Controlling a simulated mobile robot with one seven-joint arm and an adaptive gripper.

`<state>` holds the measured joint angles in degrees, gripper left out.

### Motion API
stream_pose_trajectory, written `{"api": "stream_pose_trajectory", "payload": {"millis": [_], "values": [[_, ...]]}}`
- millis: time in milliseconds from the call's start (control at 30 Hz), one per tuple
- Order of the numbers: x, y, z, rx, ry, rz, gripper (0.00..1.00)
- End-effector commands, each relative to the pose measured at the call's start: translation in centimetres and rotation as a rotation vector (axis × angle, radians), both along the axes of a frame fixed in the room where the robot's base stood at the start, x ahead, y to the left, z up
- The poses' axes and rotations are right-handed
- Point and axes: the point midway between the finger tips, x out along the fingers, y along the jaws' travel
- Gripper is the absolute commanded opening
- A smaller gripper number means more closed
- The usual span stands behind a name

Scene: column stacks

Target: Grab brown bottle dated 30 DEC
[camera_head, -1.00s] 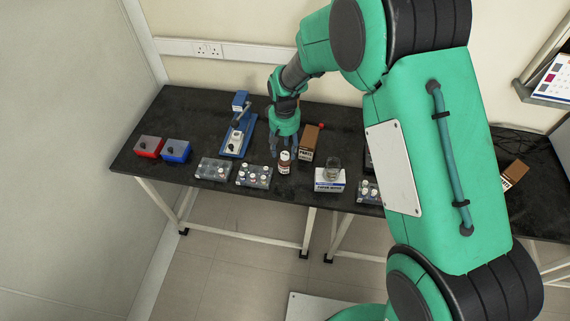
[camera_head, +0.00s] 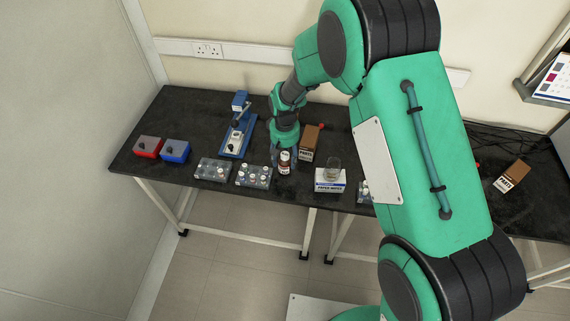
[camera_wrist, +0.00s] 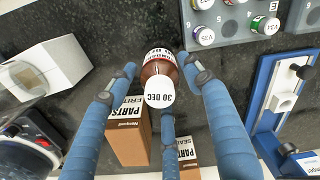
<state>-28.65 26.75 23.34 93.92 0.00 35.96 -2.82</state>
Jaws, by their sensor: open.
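The brown bottle (camera_wrist: 160,68) has a white cap that reads "30 DEC" and a white label. In the wrist view it lies between the spread blue fingers of my gripper (camera_wrist: 160,82). The gripper is open, and I see no finger clearly pressed on the bottle. In the head view the brown bottle (camera_head: 284,163) stands upright near the table's front edge, with my gripper (camera_head: 283,152) right above and around it. The bottle's far side is hidden.
A brown PARTS box (camera_head: 309,140) stands just behind the bottle. A vial rack (camera_head: 240,181) is to its left, and a white box with a glass beaker (camera_head: 333,165) is to its right. A blue press (camera_head: 236,140) stands further left. Red and blue bins are at far left.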

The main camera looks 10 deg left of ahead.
Motion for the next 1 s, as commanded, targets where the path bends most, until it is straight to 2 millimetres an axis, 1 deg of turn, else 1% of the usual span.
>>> {"api": "stream_pose_trajectory", "payload": {"millis": [33, 200, 333, 933, 967, 1000], "values": [[0.0, -0.1, -0.8, -0.001, 0.002, 0.000, 0.51], [0.0, -0.1, -2.8, -0.002, 0.003, 0.000, 0.51], [0.1, -0.1, -3.8, -0.001, 0.001, 0.000, 0.51], [0.1, -0.1, -4.0, 0.000, 0.000, 0.000, 0.51], [0.1, -0.1, -4.0, 0.000, 0.000, 0.000, 0.49], [0.1, -0.1, -4.0, 0.000, 0.000, 0.000, 0.41]]}}
